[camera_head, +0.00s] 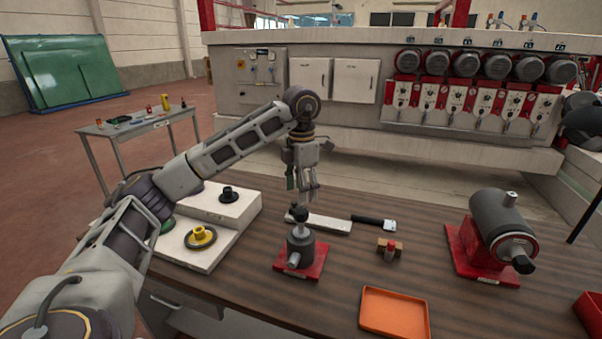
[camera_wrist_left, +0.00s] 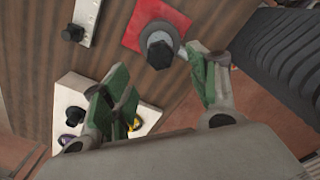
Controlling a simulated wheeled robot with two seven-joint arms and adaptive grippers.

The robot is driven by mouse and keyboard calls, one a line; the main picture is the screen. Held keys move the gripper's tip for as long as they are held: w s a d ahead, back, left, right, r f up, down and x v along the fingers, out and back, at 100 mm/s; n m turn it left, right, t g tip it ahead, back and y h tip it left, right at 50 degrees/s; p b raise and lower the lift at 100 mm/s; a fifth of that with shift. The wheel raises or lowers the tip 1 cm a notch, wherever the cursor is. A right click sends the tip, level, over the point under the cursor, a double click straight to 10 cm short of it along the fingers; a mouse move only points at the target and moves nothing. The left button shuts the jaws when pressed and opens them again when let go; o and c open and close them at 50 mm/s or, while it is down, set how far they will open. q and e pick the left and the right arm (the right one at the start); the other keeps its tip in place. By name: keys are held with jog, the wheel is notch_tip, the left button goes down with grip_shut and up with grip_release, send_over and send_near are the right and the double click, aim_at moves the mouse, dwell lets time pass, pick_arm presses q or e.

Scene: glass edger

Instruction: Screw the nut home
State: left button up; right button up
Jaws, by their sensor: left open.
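The dark nut (camera_head: 300,214) sits on top of a grey cylindrical fixture (camera_head: 300,246) with a red base plate (camera_head: 313,265) on the bench. In the left wrist view the nut (camera_wrist_left: 160,54) shows from above as a black hexagonal head over the grey fixture and red plate (camera_wrist_left: 135,27). My left gripper (camera_head: 303,188) points down just above the nut. Its green-padded fingers are apart and empty in the left wrist view (camera_wrist_left: 163,85), and the nut lies a little beyond the gap between them. The threads are hidden. My right gripper is out of view.
A white stepped block (camera_head: 222,208) with a black and a yellow knob stands left. A pale plate (camera_head: 325,224) and black-handled tool (camera_head: 372,222) lie behind.

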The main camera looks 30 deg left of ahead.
pick_arm(q)
jog(key=shift+r, duration=2.3)
jog(key=shift+r, duration=0.1)
jog(key=shift+c, duration=0.4)
